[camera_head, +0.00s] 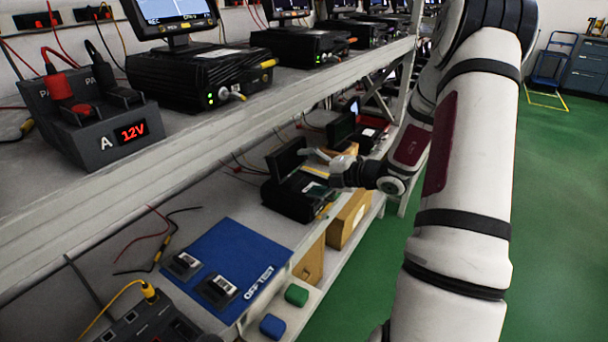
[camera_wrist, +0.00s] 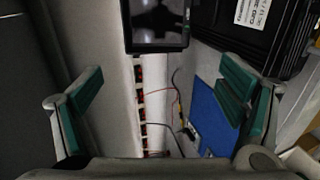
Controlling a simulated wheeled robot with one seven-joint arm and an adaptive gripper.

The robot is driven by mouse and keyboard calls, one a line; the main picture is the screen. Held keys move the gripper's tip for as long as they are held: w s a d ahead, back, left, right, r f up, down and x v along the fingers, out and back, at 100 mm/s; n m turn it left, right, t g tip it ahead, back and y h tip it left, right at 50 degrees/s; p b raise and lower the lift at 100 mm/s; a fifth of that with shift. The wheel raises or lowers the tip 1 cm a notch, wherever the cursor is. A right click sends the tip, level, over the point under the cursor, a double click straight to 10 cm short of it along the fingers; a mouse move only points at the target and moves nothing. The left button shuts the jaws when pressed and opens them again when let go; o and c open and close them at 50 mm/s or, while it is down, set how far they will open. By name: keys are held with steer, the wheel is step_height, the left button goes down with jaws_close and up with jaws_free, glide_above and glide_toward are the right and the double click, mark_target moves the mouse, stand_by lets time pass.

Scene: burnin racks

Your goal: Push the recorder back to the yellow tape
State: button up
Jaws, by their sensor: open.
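The recorder (camera_head: 291,200) is a black box with a small screen (camera_head: 286,158) on the lower shelf, at the middle of the head view. My gripper (camera_head: 322,155) is over its right side, beside the screen; contact cannot be told. In the wrist view my gripper (camera_wrist: 163,82) is open, its teal pads wide apart with nothing between them. A dark screen (camera_wrist: 157,24) shows beyond the fingertips at the top. A black case with a white label (camera_wrist: 253,12) is at upper right. I cannot make out a tape line on the shelf for certain.
A blue OFF TEST mat (camera_head: 238,262) with two small devices lies nearer on the lower shelf. Another recorder (camera_head: 370,138) stands farther along. The upper shelf edge (camera_head: 225,150) runs above. Cables lie behind.

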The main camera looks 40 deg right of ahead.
mark_target(272, 170)
steer(key=b+x, duration=0.3)
steer(key=x, duration=1)
steer(key=shift+w+a, duration=0.15)
steer(key=shift+w, duration=0.2)
